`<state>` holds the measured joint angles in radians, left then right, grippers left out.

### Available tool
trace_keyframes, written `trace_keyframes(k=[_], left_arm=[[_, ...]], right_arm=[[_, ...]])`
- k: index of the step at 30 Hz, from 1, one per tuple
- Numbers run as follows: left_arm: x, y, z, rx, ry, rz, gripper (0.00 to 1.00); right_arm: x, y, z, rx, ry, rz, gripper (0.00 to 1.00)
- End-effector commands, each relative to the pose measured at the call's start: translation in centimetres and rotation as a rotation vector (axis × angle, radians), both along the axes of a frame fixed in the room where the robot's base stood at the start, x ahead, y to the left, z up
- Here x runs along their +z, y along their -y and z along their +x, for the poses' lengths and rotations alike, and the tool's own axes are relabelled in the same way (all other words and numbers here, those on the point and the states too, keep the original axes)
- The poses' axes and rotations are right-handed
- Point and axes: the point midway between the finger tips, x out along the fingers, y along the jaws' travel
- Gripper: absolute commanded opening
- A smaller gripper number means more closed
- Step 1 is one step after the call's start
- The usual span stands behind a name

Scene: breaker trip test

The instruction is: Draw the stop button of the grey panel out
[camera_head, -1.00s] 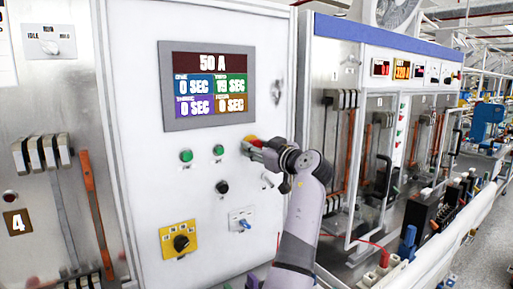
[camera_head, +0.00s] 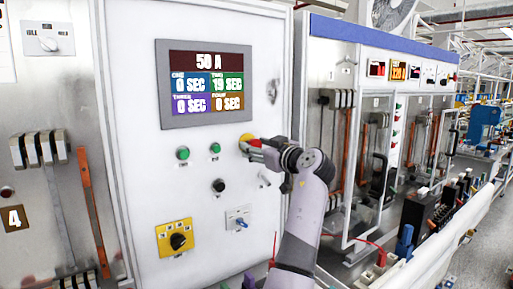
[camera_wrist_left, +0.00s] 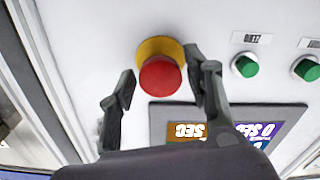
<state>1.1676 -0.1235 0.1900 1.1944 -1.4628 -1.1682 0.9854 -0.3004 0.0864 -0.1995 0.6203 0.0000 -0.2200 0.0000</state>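The stop button is a red mushroom head (camera_wrist_left: 160,77) on a yellow collar (camera_wrist_left: 158,48) in the left wrist view. In the head view the button (camera_head: 253,142) is partly hidden by my fingers, below the screen on the pale grey panel (camera_head: 135,135). My left gripper (camera_head: 254,149) is at the button. In the left wrist view its fingers (camera_wrist_left: 158,66) are apart, one on each side of the red head. A gap shows on the left side; the right finger is close, and contact cannot be told. My right gripper is not in view.
The screen (camera_head: 207,85) is above the button. Green buttons (camera_head: 183,153), a black knob (camera_head: 219,186), a small switch (camera_head: 238,218) and a yellow rotary switch (camera_head: 177,240) are on the same panel. Another blue-topped cabinet (camera_head: 385,45) stands to the right.

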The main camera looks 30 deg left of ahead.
Motion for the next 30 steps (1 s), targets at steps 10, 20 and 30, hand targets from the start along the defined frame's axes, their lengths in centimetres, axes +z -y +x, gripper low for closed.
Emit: trace_keyframes(k=[10, 20, 30], left_arm=[[0.1, 0.0, 0.0, 0.0, 0.001, 0.001, 0.54], [0.0, 4.0, -1.5, -0.004, 0.001, 0.0, 0.54], [-0.1, 9.8, -4.0, -0.001, 0.0, -0.001, 0.54]], right_arm=[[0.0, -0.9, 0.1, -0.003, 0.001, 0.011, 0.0], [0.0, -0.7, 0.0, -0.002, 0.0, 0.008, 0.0], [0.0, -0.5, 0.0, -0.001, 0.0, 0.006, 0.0]])
